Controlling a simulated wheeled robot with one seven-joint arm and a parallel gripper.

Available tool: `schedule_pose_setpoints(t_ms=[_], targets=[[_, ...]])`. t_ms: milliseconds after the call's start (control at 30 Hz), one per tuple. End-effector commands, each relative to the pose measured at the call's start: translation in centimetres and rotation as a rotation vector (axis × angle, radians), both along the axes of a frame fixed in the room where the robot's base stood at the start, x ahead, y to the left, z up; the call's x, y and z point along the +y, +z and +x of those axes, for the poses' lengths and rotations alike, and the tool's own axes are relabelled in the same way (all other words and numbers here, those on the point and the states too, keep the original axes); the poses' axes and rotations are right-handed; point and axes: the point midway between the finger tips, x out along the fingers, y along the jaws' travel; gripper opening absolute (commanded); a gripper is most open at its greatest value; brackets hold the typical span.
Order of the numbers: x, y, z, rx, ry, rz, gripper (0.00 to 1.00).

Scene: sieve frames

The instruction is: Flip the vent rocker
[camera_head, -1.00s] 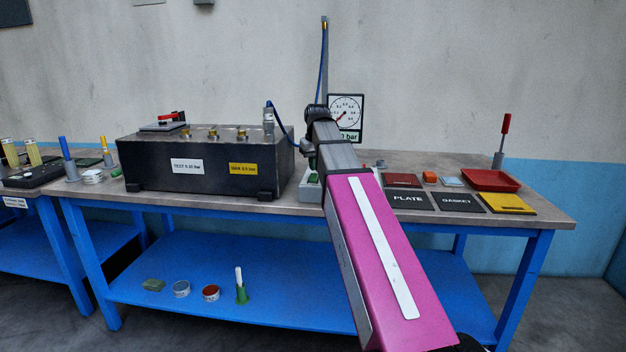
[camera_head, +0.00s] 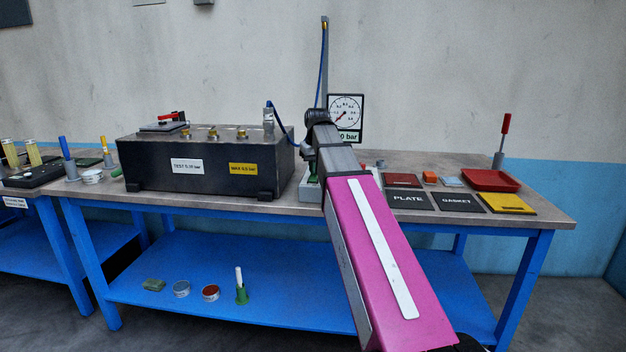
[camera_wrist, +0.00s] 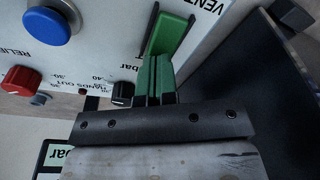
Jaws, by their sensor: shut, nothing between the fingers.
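The vent rocker (camera_wrist: 172,32) is a green rectangular piece in a dark surround at the top middle of the wrist view, on a pale panel (camera_wrist: 110,40) beside a partly cut-off "VENT" label. My gripper (camera_wrist: 156,60) has green fingers, which are shut and empty. Their tips are at the near end of the rocker and overlap it in the picture; I cannot tell whether they touch. In the head view the pale control box (camera_head: 308,192) is mostly hidden behind my arm, and the rocker cannot be made out there.
A blue button (camera_wrist: 47,26), a red knob (camera_wrist: 22,80) and a black knob (camera_wrist: 123,93) share the panel. In the head view a dark test tank (camera_head: 210,165) stands left of my arm, a gauge (camera_head: 346,112) behind it. Plates and a red tray (camera_head: 491,180) lie right.

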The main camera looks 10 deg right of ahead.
Motion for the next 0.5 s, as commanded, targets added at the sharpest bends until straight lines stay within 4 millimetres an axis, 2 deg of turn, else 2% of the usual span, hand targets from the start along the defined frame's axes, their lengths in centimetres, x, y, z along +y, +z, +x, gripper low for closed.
schedule_pose_setpoints(t_ms=[500], targets=[[0.00, -0.46, 0.00, 0.000, 0.000, 0.000, 0.00]])
